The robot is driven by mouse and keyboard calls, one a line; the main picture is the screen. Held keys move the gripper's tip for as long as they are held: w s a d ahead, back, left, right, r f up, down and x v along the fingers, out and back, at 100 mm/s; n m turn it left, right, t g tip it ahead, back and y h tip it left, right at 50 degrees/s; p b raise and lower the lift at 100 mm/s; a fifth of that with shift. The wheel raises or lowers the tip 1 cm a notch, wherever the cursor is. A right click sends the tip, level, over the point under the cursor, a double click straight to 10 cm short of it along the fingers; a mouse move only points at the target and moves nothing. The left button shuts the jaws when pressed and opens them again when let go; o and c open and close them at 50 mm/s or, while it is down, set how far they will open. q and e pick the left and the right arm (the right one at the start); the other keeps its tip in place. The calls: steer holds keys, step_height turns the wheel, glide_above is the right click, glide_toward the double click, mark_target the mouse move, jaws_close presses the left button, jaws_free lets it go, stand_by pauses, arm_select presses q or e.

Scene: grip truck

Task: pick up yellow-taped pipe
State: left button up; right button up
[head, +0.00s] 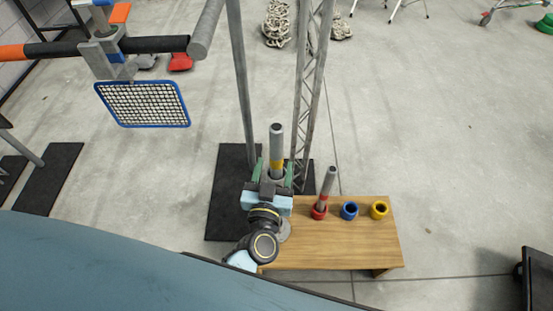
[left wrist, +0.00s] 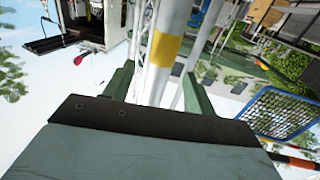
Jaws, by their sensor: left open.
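The yellow-taped pipe (head: 276,140) is a grey tube with a yellow band, standing roughly upright at the left end of the wooden table (head: 350,245). Its lower end is hidden behind my left gripper (head: 273,174). The gripper is open, with one green finger on each side of the pipe in the picture. In the left wrist view the pipe (left wrist: 166,48) runs between the two spread fingers of the gripper (left wrist: 160,74), its yellow band just beyond the fingertips. I cannot tell whether either finger touches it. My right gripper is not in view.
A red-taped pipe (head: 326,186) leans in a red ring (head: 319,212); blue (head: 349,210) and yellow (head: 379,209) rings sit empty to its right. A lattice truss (head: 310,90) and a grey pole (head: 240,80) stand close behind. A blue-framed mesh panel (head: 145,104) hangs at left.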

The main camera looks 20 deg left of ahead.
mark_target(278, 147)
arm_select(q)
steer(key=w, duration=0.4)
steer(key=w+a, duration=0.1)
steer(key=w, duration=0.1)
steer(key=shift+w+r+b, duration=0.2)
steer(key=shift+w+b, duration=0.1)
steer(key=shift+w, duration=0.05)
steer(key=c, duration=1.2)
steer(key=shift+r, duration=0.1)
